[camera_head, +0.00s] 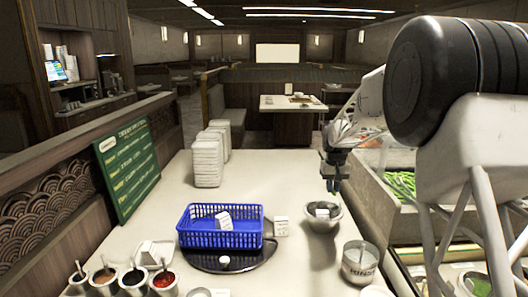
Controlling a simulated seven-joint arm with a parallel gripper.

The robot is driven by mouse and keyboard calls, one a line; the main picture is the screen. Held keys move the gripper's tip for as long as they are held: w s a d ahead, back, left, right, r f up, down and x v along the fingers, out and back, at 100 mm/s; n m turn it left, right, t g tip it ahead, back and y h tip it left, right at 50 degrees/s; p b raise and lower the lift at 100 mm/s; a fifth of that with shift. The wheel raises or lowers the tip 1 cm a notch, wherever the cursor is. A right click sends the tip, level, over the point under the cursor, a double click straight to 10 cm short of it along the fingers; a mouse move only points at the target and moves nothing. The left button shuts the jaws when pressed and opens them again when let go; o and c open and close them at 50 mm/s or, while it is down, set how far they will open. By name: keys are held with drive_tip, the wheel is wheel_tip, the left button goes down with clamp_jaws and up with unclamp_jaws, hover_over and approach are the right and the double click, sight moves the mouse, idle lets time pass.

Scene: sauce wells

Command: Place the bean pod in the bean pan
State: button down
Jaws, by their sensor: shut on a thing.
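My gripper (333,184) points down above a steel bowl (323,226) right of the table's middle. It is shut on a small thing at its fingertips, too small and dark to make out. I cannot pick out a single loose bean pod elsewhere. Green beans (401,182) lie in a pan (413,204) in the counter at the right, to the right of my gripper. My arm hides part of that counter.
A blue basket (190,236) stands on a dark round tray (232,265) left of the bowl. A steel cup (360,262) is at the front right. Sauce cups (134,281) stand front left; stacked white containers (207,165) stand farther back.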

drive_tip(key=shift+w+d+r, duration=0.1)
drive_tip(key=shift+w+r, duration=0.15)
drive_tip(key=shift+w, duration=0.2)
drive_tip(key=shift+w+a, duration=0.45)
drive_tip(key=shift+w, duration=0.15)
drive_tip(key=w+a+f, duration=0.2)
drive_tip(key=w+a, duration=0.6)
drive_tip(key=w+a+f, duration=0.3)
drive_tip(key=w+a, duration=0.5)
drive_tip(key=w+a+f, duration=0.4)
drive_tip(key=a, duration=0.5)
drive_tip(key=w+a+f, duration=0.4)
drive_tip(key=a, duration=0.5)
drive_tip(key=shift+f, duration=0.3)
drive_tip(key=shift+w+f, duration=0.1)
drive_tip(key=shift+f, duration=3.05)
